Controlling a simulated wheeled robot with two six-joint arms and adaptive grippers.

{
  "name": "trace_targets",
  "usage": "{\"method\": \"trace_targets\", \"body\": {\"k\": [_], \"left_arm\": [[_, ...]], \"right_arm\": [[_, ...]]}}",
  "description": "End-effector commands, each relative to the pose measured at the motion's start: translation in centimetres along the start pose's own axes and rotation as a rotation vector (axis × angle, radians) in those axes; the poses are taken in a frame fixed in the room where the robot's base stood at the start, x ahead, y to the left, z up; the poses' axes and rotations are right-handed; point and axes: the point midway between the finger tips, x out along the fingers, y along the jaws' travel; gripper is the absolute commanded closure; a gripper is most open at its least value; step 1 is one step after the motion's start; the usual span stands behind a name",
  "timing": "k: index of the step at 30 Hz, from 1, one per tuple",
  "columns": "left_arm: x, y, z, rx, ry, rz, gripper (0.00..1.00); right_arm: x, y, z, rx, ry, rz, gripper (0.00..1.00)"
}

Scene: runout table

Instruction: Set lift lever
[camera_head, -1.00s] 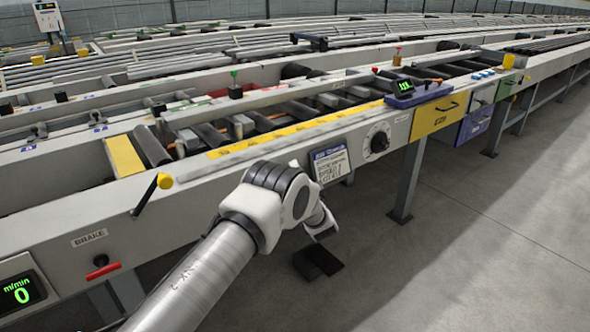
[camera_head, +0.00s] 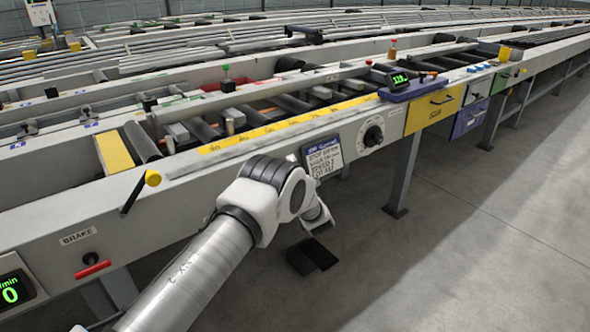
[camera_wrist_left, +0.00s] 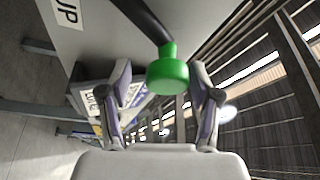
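In the left wrist view, a bright green knob (camera_wrist_left: 168,72) sits on the end of a black lever (camera_wrist_left: 143,22) against a pale panel with an "UP" label (camera_wrist_left: 67,12). My left gripper (camera_wrist_left: 160,78) is open, its fingers on either side of the knob. No finger clearly touches it; the exact depth is hard to tell. My right gripper is not in view.
The long runout table's front rail (camera_head: 60,215) carries a yellow-knobbed lever (camera_head: 153,178), a red brake handle (camera_head: 92,266), a clipboard (camera_head: 322,157), a dial (camera_head: 373,136) and a yellow drawer (camera_head: 434,110). A dark object (camera_head: 312,255) lies low near the floor. Open floor lies right.

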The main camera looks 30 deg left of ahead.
Motion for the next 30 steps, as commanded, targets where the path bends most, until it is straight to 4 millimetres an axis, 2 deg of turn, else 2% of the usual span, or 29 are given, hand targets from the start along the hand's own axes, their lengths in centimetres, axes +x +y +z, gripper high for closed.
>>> {"method": "trace_targets", "body": {"k": [5, 8, 11, 18, 21, 25, 30], "left_arm": [[-0.1, 0.0, 0.0, 0.0, 0.0, 0.0, 0.37], [-0.9, 0.0, -0.1, -0.001, 0.0, 0.001, 0.37], [-2.8, 0.0, -0.1, 0.002, 0.002, 0.002, 0.37], [-8.9, 0.1, -0.2, 0.003, 0.004, 0.003, 0.37], [-10.8, 0.1, -0.2, 0.002, 0.003, 0.002, 0.37], [-11.9, 0.1, -0.1, 0.002, 0.001, 0.001, 0.37], [-12.0, 0.1, -0.1, 0.0, 0.0, 0.0, 0.37]], "right_arm": [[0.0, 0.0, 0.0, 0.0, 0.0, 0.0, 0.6], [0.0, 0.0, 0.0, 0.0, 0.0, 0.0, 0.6], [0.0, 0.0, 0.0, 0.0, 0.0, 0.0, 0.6], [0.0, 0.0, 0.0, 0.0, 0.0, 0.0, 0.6], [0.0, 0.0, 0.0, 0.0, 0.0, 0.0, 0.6], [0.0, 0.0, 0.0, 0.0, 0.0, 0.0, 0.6], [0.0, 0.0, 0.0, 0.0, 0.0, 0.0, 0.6]]}}
